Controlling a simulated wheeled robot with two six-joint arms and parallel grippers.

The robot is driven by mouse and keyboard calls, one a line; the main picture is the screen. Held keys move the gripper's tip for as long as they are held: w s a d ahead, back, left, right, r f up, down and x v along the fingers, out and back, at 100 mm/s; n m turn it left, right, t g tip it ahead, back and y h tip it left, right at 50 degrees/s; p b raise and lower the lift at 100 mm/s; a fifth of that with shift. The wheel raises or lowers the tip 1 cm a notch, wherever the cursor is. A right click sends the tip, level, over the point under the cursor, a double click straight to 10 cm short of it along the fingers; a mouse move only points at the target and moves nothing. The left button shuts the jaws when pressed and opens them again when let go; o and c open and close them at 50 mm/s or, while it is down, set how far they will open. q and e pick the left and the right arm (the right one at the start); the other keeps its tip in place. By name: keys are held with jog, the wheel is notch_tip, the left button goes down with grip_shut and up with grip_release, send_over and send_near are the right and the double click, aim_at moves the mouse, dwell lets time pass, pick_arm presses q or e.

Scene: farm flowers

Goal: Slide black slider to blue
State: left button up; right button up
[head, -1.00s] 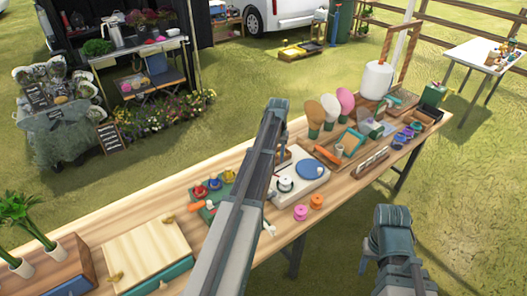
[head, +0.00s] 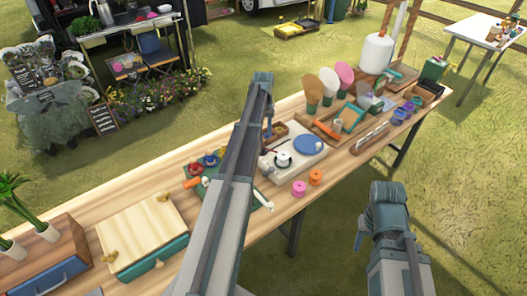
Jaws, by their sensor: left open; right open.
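A white board (head: 318,150) lies on the long wooden table. It carries a blue disc (head: 308,145) and a round white piece with a dark centre (head: 283,159). I cannot clearly make out the black slider; it is too small to tell or hidden by my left arm. My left gripper (head: 267,134) points down at the board's left end, partly behind my forearm. It is open, and contact cannot be told. My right gripper (head: 359,238) is open, off the table's front side over the grass, small and partly hidden by its arm.
Pink (head: 299,188) and orange (head: 315,177) spools stand at the table's front edge. A green board with coloured knobs (head: 210,161) lies left of my arm. A wooden box (head: 145,233) is further left.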

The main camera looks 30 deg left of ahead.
aim_at(264, 148)
pick_arm(q)
notch_tip(264, 148, down, 9)
jog(key=b, duration=0.7)
jog(key=shift+r+b, duration=0.1)
jog(key=shift+b, duration=0.2)
jog(key=shift+r, duration=0.1)
grip_shut()
dwell(0.7)
